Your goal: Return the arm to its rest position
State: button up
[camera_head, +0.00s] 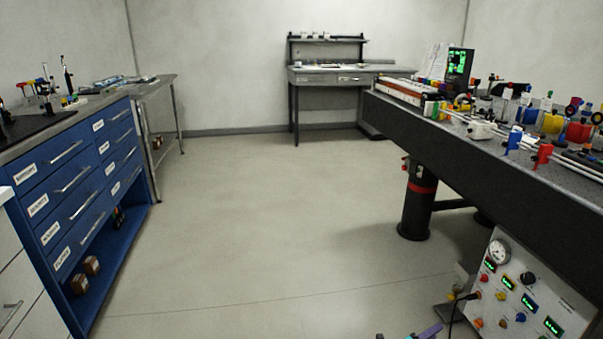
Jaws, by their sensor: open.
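My gripper cannot be made out in the head view, and no arm link shows clearly. A small purple piece (430,331) with dark and bluish bits beside it juts in at the bottom edge. I cannot tell what it belongs to.
A blue drawer cabinet (70,190) stands at left. A dark optical table (480,135) with many mounts stands at right, on a thick leg (416,205). An instrument panel (525,295) is below it. A desk (330,77) is at the back. The floor (260,220) between is clear.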

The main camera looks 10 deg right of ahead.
jog(key=w+a+r+n+t+y+p, duration=0.3)
jog(key=w+a+r+n+y+p, duration=0.15)
jog(key=a, duration=0.55)
jog(key=w+a+r+n+t+y+p, duration=0.35)
jog(key=a+n+p, duration=0.25)
jog(key=a, duration=0.3)
jog(key=s+a+f+n+g+y+p, duration=0.1)
jog(key=a+n+y+p, duration=0.25)
jog(key=a, duration=0.55)
jog(key=s+a+f+n+g+y+p, duration=0.15)
jog(key=a+n+y, duration=0.3)
jog(key=a, duration=0.45)
jog(key=s+a+f+n+g+y+p, duration=0.1)
jog(key=s+a+n+g+p, duration=0.2)
jog(key=s, duration=0.5)
jog(key=s+a+n+g+y+p, duration=0.1)
jog(key=s+a+n+g, duration=0.4)
jog(key=s, duration=0.3)
jog(key=s+d+r+n+g, duration=0.1)
jog(key=s+n+g, duration=0.1)
jog(key=s, duration=0.4)
jog(key=s+d+r+n+g, duration=0.1)
jog(key=s+n+g, duration=0.1)
jog(key=s, duration=0.5)
jog(key=s+d+r+n+g+h, duration=0.1)
jog(key=s+n+g, duration=0.2)
jog(key=s, duration=0.3)
jog(key=shift+s+n, duration=0.4)
jog(key=shift+n, duration=0.05)
